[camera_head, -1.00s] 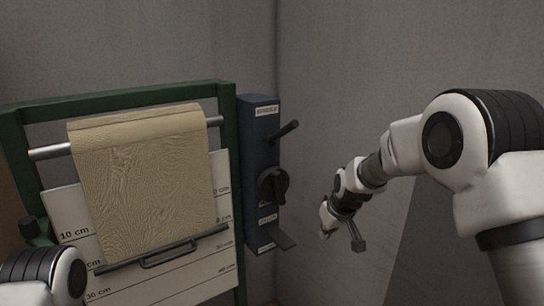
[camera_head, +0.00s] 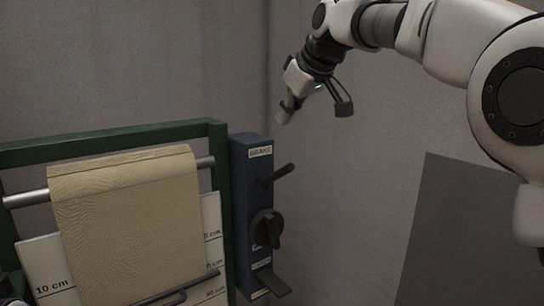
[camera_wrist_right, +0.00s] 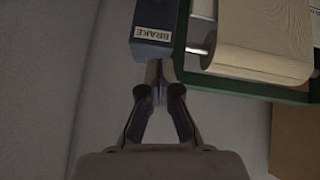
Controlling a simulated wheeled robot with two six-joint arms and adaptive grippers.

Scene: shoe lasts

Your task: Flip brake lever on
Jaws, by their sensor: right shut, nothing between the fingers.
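The brake lever (camera_head: 278,173) is a short dark handle. It sticks out to the right and slightly up from the upper part of a blue-grey control box (camera_head: 244,200), under a pale label (camera_head: 261,152). In the right wrist view the label (camera_wrist_right: 154,17) reads BRAKE upside down, and I cannot make out the lever there. My right gripper (camera_head: 283,118) is above the lever and the top of the box, apart from the lever in the picture. Its fingertips (camera_wrist_right: 158,76) are together with nothing between them.
A black rotary knob (camera_head: 266,229) and a dark lower flap (camera_head: 272,285) are on the same box. To its left stands a green frame (camera_head: 222,180) with a tan hide (camera_head: 125,220) draped over a metal bar. Grey walls stand behind; the space right of the box looks clear.

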